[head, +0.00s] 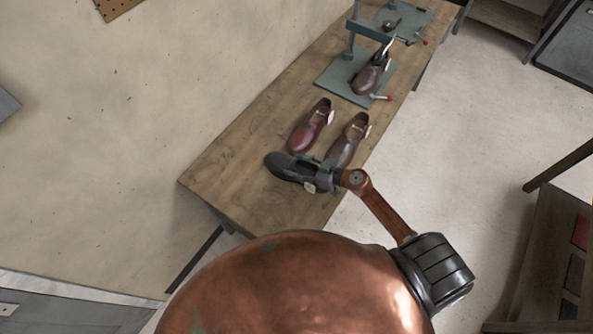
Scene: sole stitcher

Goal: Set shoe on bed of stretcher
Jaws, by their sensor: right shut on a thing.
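My right gripper (325,178) is shut on a black shoe (287,168) near the front end of the wooden bench. The shoe's toe points left; I cannot tell whether its sole touches the bench. A green stretcher (354,50) stands farther back, with a flat bed (333,80) and an upright post. A brown shoe (366,80) is at this stretcher, under its arm. A second green stretcher bed (419,18) lies at the far end, with a small dark object on it. My left gripper is out of view.
A reddish-brown shoe (310,128) and a grey-brown shoe (346,145) stand on the bench (225,175) just behind the held shoe. Red-tipped handles (383,97) stick out at the stretcher's right. The bench's left front corner is clear. A shelf (550,240) stands at right.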

